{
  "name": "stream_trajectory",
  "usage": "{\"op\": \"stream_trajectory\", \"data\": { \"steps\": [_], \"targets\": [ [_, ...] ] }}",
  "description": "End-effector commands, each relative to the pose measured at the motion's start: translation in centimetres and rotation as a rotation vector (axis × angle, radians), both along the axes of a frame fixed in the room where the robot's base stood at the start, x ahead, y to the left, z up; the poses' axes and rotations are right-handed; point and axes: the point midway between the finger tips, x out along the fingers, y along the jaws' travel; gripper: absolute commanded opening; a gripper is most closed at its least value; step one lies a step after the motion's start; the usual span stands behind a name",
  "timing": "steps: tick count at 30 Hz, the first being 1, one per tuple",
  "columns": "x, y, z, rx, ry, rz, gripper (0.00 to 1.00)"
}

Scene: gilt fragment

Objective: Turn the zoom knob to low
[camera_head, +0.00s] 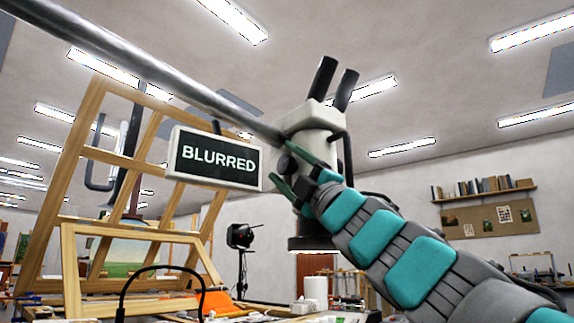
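A white microscope head (308,120) with two black eyepieces hangs from a thick metal boom. A dark round knob (287,163) shows on its left side; I take it to be the zoom knob, but no label or mark is readable. My gripper (279,160) is at this side of the microscope, with its two dark green fingers spread apart, one above and one below the knob. I cannot tell whether either finger touches it. My wrist hides part of the microscope body. A sign (216,159) left of the microscope reads "BLURRED".
The metal boom (160,72) crosses from upper left to the microscope. A wooden easel frame (75,185) stands at the left. Below are a cluttered table, a white roll (316,292) and a black lamp (240,236). A wall shelf (485,194) is far right.

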Motion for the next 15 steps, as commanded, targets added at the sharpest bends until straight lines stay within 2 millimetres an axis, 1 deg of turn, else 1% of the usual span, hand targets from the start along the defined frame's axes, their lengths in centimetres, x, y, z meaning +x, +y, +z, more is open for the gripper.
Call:
{"op": "stream_trajectory", "data": {
  "steps": [1,2,15],
  "targets": [
    [0.00,-0.01,-0.01,0.000,0.000,0.000,0.67],
    [-0.01,-0.01,0.00,0.000,0.000,0.000,0.64],
    [0.00,0.00,-0.02,0.000,0.000,0.000,0.14]
  ]
}}
